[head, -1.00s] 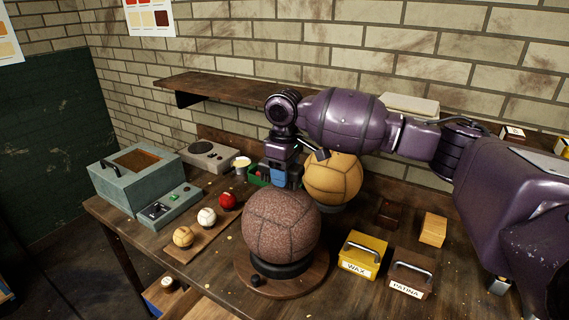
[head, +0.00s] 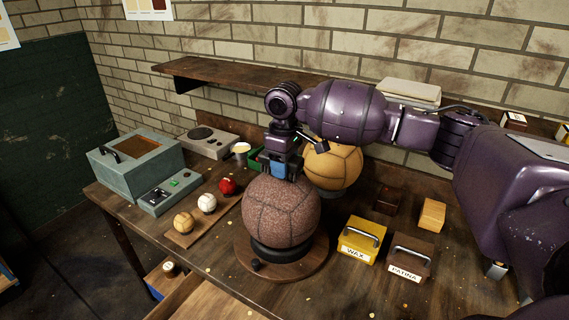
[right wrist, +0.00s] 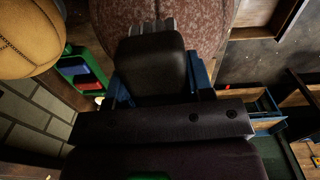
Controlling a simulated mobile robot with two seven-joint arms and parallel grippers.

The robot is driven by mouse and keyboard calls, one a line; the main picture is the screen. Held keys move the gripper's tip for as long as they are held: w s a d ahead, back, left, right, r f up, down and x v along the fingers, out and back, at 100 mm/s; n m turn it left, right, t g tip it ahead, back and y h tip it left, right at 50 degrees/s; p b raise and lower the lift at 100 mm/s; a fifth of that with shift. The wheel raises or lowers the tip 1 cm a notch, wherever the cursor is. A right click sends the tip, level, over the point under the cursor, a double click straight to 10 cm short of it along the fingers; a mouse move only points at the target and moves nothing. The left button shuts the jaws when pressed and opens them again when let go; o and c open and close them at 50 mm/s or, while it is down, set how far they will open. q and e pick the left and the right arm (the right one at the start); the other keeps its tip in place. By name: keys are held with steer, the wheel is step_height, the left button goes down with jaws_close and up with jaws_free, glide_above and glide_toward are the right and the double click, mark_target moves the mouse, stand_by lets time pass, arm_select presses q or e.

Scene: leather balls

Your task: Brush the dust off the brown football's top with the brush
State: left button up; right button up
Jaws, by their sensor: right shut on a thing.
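The brown football (head: 281,213) sits on a black ring on a round wooden stand. Its pebbled surface looks dull and speckled. My right gripper (head: 284,175) points down at the ball's top from behind. It is shut on the brush (right wrist: 150,68), a dark block with grey bristles (right wrist: 150,27) in the right wrist view. The bristles reach the football (right wrist: 205,22) there, but I cannot tell how firmly they touch. In the head view the brush is mostly hidden by the gripper. My left gripper is not in view.
A tan ball (head: 334,168) stands close behind the football. The wax box (head: 359,240) and patina box (head: 408,259) are to its right. Small balls on a wooden strip (head: 190,238) and a grey-green machine (head: 135,165) are to its left. A shelf (head: 240,78) runs along the wall.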

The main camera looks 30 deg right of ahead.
steer(key=shift+f, duration=0.5)
stand_by(0.7)
